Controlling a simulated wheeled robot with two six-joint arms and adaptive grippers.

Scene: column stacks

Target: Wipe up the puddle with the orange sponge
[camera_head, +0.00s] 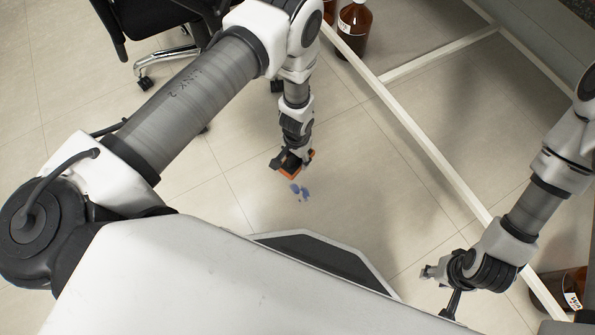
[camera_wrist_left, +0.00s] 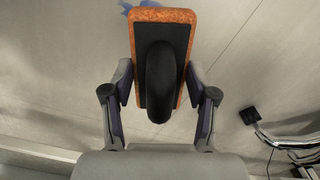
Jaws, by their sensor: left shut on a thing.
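The orange sponge (camera_wrist_left: 180,16) has a dark backing with a black rounded handle and is held in my left gripper (camera_wrist_left: 158,100). In the head view the sponge (camera_head: 310,156) shows as an orange edge beside my left gripper (camera_head: 288,162), low near the floor; whether it touches the floor I cannot tell. The blue puddle (camera_head: 299,192) lies on the tiled floor just below the sponge in the head view, in small patches. A bit of the puddle (camera_wrist_left: 127,5) shows at the top of the left wrist view, beyond the sponge. My right gripper (camera_head: 430,271) is at the lower right, its fingers unclear.
A white frame bar (camera_head: 420,138) runs diagonally right of the puddle. Brown bottles (camera_head: 354,28) stand at the top, and another (camera_head: 573,288) at the lower right. A black office chair (camera_head: 150,15) is at the upper left. Floor around the puddle is clear.

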